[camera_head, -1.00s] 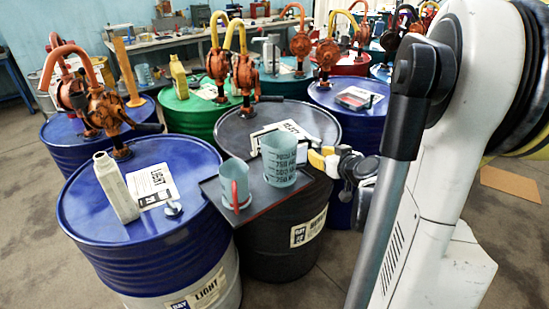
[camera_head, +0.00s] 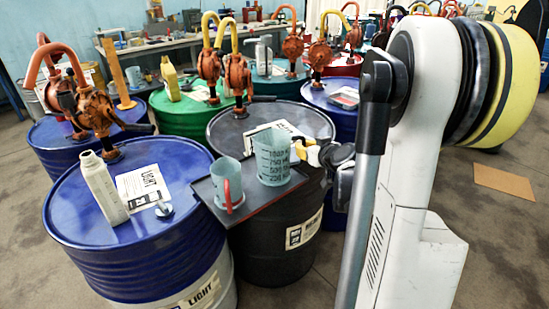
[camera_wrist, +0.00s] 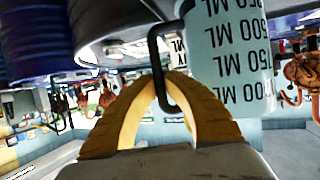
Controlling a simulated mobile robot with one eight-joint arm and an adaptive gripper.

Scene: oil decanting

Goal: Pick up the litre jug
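The litre jug (camera_head: 272,160) is a pale blue-grey jug with dark volume marks. It stands upright on a dark tray (camera_head: 247,207). In the wrist view the litre jug (camera_wrist: 233,55) fills the upper right, upside down, with its dark handle loop between my fingers. My gripper (camera_wrist: 163,88) has yellow-tan fingers that come together at the handle and look shut on it. In the head view my gripper (camera_head: 305,151) is at the jug's right side, partly hidden by my wrist. A smaller jug (camera_head: 227,183) with a red handle stands left of the litre jug.
The tray spans a blue drum (camera_head: 130,205) and a black drum (camera_head: 270,255). Drums with orange hand pumps (camera_head: 237,72) stand behind.

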